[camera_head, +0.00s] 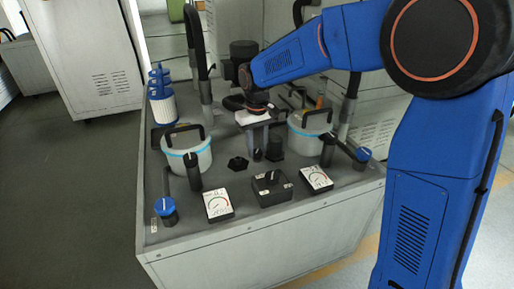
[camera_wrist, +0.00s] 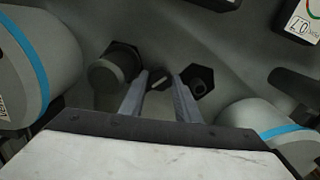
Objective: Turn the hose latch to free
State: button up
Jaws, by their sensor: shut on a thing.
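My gripper (camera_head: 258,148) points down over the middle of the bench top. In the wrist view my gripper (camera_wrist: 161,82) has its two grey fingers close together around a small dark latch knob (camera_wrist: 158,83) with a pale mark, and it is shut on it. I take this to be the hose latch; its turned position is not clear. A grey round fitting on a black hex base (camera_wrist: 113,65) stands left of the fingers in the wrist view, and a black hex fitting (camera_wrist: 201,80) stands right of them. In the head view, the fingers largely hide the latch.
Pale canisters with blue bands stand left (camera_head: 187,155) and right (camera_head: 310,132) of my gripper, with black handles. Gauges (camera_head: 217,204) (camera_head: 316,180) and a black switch box (camera_head: 271,188) sit nearer the front edge. Tall hose pipes (camera_head: 205,88) and a blue-capped filter (camera_head: 162,97) stand behind.

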aim_at(257, 151)
jog(key=n, duration=0.3)
jog(key=shift+n, duration=2.2)
jog(key=o, duration=1)
jog(key=shift+o, duration=0.2)
jog(key=shift+r, duration=0.15)
notch_tip(257, 151, up, 17)
jog(key=shift+r, duration=0.1)
